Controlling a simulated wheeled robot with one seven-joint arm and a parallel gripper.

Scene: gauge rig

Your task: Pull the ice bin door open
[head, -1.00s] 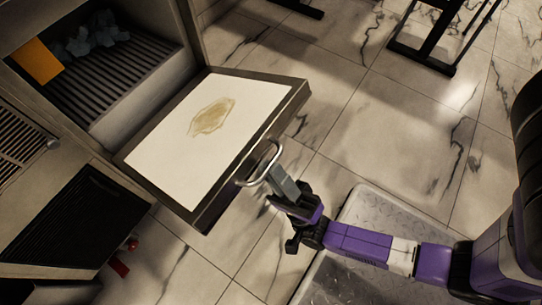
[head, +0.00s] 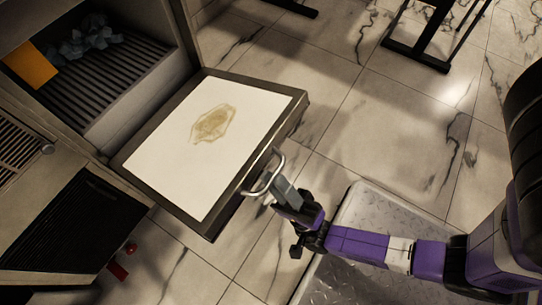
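The ice bin door (head: 215,140) is swung down and open, its white inner face with a brownish stain turned up. A curved metal handle (head: 268,176) sits on the door's outer edge. My gripper (head: 274,190) is at the handle, with its grey fingers overlapping the bar. I cannot tell whether the fingers are closed on it. The bin (head: 120,80) behind the door shows a dark ribbed floor, grey ice-like lumps (head: 92,36) and an orange panel (head: 31,64).
A dark grille panel (head: 75,230) and small red parts (head: 118,271) are at the lower left. A metal plate (head: 375,210) lies under my arm. Black stand legs (head: 420,40) are at the top right. The tiled floor between is clear.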

